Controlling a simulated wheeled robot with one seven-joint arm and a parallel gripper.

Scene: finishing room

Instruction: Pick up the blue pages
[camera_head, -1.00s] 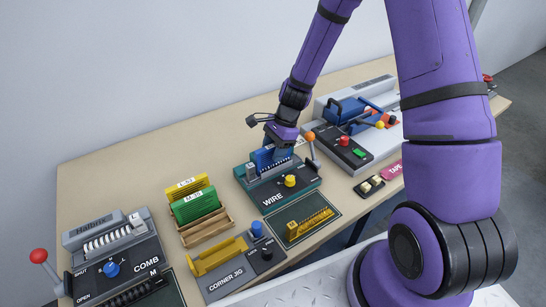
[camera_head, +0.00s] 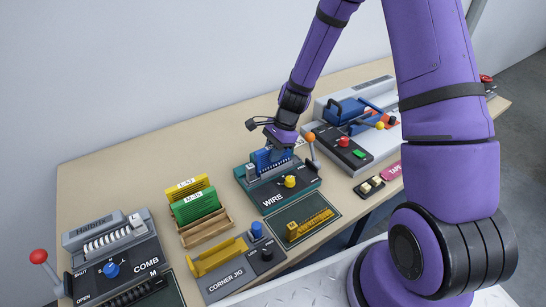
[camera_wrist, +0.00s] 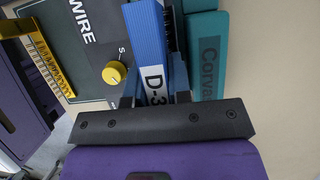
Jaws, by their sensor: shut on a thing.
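The blue pages (camera_wrist: 148,45) stand upright in the teal WIRE machine (camera_wrist: 207,60), with a white label reading "D-3" towards my wrist camera. In the head view the blue pages (camera_head: 262,158) show just below my gripper, partly hidden by it. My gripper (camera_wrist: 155,98) is shut on the near end of the blue pages, one dark finger on each side. The WIRE machine also shows in the head view (camera_head: 290,198), with a yellow knob (camera_head: 290,181) on its front.
Yellow and green pages (camera_head: 194,206) stand in a wooden rack left of the WIRE machine. The COMB machine (camera_head: 140,250) and corner jig (camera_head: 225,280) are at the front left. Bare table lies behind the machines.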

